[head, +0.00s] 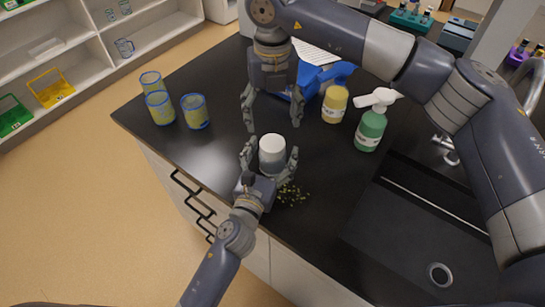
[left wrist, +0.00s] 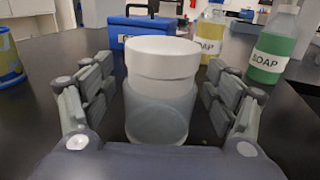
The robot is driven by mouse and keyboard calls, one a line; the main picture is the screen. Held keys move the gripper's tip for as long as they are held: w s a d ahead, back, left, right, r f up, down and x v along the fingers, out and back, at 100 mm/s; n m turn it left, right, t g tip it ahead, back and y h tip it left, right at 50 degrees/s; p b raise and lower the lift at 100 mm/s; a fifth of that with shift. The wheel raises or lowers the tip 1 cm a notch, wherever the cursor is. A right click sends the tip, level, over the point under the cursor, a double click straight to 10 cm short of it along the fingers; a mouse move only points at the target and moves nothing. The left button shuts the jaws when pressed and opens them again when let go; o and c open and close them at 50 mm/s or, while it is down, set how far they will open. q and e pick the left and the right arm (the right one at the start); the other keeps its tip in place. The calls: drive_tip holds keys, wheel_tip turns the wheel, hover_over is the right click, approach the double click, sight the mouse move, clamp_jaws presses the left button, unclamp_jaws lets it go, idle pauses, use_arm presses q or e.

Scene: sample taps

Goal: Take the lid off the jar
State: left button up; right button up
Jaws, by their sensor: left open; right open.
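The jar (head: 272,164) is a frosted, see-through pot standing upright on the black counter. Its wide white lid (head: 272,143) sits on top. In the left wrist view the jar (left wrist: 158,112) and lid (left wrist: 163,57) fill the middle. My left gripper (head: 271,150) is open, with its fingers on either side of the jar; small gaps show beside the jar in the left wrist view. My right gripper (head: 272,123) is open and empty, pointing down behind and above the lid in the head view. It does not show in the left wrist view.
A yellow soap bottle (head: 334,104), green spray bottle (head: 370,130) and blue box (head: 322,78) stand behind and right. Several blue-rimmed cups (head: 195,112) stand at left. A sink (head: 420,215) is at right.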

sight(272, 142)
use_arm(q)
clamp_jaws()
use_arm(e)
drive_tip(key=m, duration=0.4)
drive_tip(key=shift+m, duration=0.3)
drive_tip(key=m, duration=0.4)
drive_tip(key=shift+m, duration=0.3)
drive_tip(key=m, duration=0.4)
drive_tip(key=shift+m, duration=0.3)
drive_tip(key=m, duration=0.3)
drive_tip(key=shift+m, duration=0.4)
drive_tip(key=shift+f, duration=4)
